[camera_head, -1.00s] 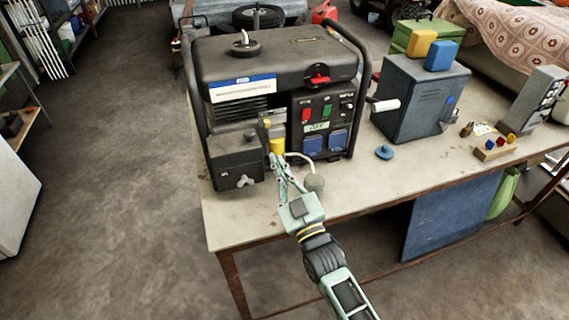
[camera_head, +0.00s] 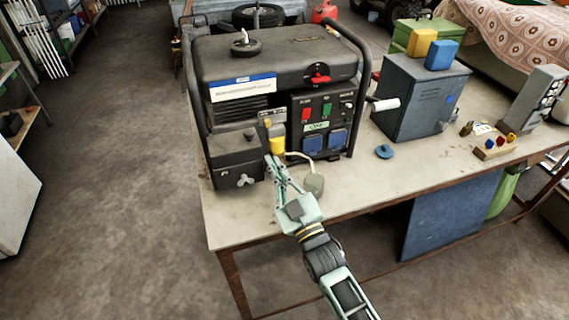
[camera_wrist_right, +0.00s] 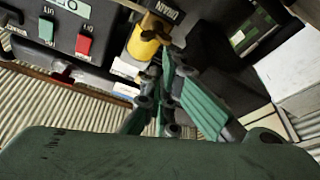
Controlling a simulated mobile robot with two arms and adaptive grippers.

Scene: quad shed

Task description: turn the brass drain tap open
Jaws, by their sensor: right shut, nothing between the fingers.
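The black generator (camera_head: 275,62) stands on the bench. A yellow fitting (camera_head: 277,146) sits low on its front, with a small brass-coloured part (camera_head: 267,122) just above it. The right wrist view shows the yellow fitting (camera_wrist_right: 143,45) close up, beside an upside-down "DRAIN" label (camera_wrist_right: 168,10). My left gripper is not in view.
A pale hose ends in a grey-green bulb (camera_head: 314,184) right of my right gripper. A grey cabinet (camera_head: 415,100), a blue knob (camera_head: 384,152) and a small wooden block (camera_head: 493,150) are farther right. The bench front (camera_head: 245,229) is clear.

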